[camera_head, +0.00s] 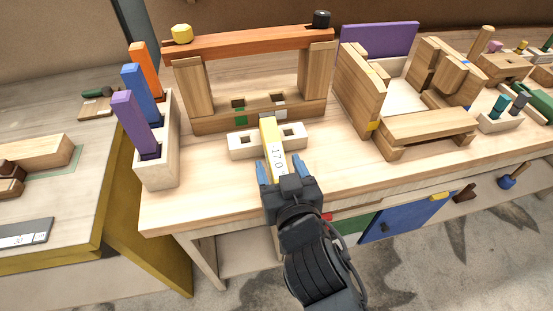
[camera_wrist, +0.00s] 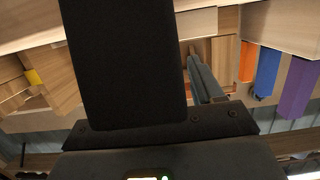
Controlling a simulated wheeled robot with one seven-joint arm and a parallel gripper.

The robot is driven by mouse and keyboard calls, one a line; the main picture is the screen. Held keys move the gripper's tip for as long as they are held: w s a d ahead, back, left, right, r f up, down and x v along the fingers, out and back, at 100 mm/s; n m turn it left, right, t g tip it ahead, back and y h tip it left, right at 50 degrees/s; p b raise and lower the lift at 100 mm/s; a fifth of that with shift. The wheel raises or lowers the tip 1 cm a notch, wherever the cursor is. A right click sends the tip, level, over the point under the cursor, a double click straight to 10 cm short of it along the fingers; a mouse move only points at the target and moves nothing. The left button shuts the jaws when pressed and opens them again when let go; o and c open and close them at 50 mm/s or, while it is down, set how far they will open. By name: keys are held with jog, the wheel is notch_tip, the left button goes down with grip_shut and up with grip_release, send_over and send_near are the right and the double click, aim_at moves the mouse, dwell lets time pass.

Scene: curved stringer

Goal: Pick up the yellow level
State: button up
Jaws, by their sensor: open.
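The yellow level (camera_head: 267,130) is a narrow bar with a white face reading about -17.0. In the head view it stretches from the pale block with square holes back to my gripper (camera_head: 288,172). My gripper is open, with blue-grey fingertips to the left and right of the level's near end. I cannot tell whether the fingers touch it. In the wrist view one finger (camera_wrist: 203,75) shows, and a large dark slab (camera_wrist: 125,65) hides much of the middle. I cannot make out the level there.
The pale block (camera_head: 242,146) lies before a wooden frame (camera_head: 195,88). Orange, blue and purple (camera_head: 131,118) upright pieces stand in a holder (camera_head: 160,175) at left. A wooden box (camera_head: 358,90) and low bench (camera_head: 425,126) stand at right. The front table top is clear.

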jog(key=shift+w+f, duration=0.1)
jog(key=shift+w, duration=0.15)
jog(key=shift+c, duration=0.5)
jog(key=c, duration=1)
grip_shut()
jog(key=shift+r, duration=0.2)
